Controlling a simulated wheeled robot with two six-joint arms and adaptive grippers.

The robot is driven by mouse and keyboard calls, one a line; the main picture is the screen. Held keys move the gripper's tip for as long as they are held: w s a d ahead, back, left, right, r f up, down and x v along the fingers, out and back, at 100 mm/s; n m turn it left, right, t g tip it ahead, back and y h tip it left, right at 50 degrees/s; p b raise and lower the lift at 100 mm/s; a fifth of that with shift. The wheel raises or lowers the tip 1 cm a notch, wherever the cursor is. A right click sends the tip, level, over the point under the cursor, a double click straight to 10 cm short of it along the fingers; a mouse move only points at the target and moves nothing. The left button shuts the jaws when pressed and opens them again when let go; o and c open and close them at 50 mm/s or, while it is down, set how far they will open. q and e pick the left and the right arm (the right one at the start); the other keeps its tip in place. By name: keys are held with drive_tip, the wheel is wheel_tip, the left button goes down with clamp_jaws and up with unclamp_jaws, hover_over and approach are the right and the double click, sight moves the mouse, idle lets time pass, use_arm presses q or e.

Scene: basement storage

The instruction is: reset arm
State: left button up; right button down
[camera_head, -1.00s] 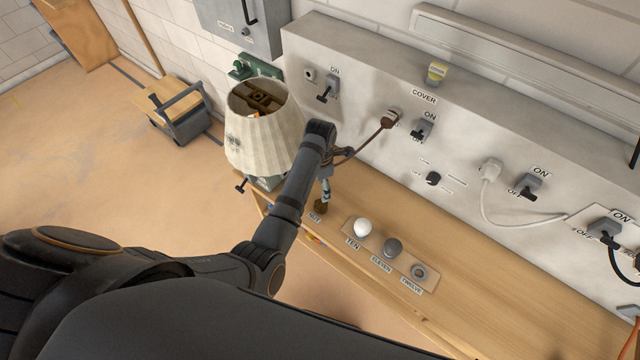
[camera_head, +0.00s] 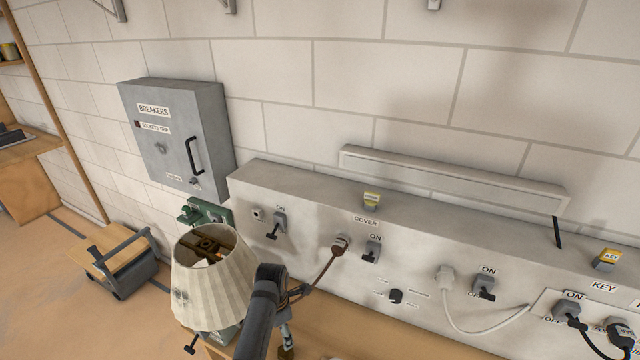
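My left arm comes up from the bottom edge, and its dark forearm and wrist stand just right of the lamp shade (camera_head: 212,285). My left gripper (camera_head: 287,335) points down beside the wrist, low in the picture. It is small and partly hidden by the wrist, so I cannot tell whether its fingers are open or shut. The pleated cream lamp shade is close to the left of the arm, with its open top showing parts inside. Whether the arm touches the shade is not clear. My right gripper is not in view.
The switch panel (camera_head: 310,240) runs behind the arm, with a brown plug (camera_head: 341,244) and its cord close to the wrist. A grey breaker box (camera_head: 178,140) hangs on the wall. A wooden-topped cart (camera_head: 110,262) stands at left. Floor at far left is clear.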

use_arm(q)
drive_tip(key=s+a+m+t, duration=0.2)
drive_tip(key=s+a+m, duration=0.5)
drive_tip(key=s+m, duration=0.3)
drive_tip(key=s+a+r+m+t, duration=0.2)
drive_tip(key=s+r+m, duration=0.7)
drive_tip(key=m, duration=0.8)
wheel_tip(320, 180, down, 30)
drive_tip(key=s+a+g+y+b, duration=0.1)
drive_tip(key=s+a+g+b, duration=0.1)
drive_tip(key=a+b, duration=0.15)
drive_tip(key=s+f+b, duration=0.3)
drive_tip(key=s+f, duration=1.6)
drive_tip(key=f, duration=0.1)
drive_tip(key=shift+f+n+g, duration=0.35)
drive_tip(key=shift+n+g, duration=0.05)
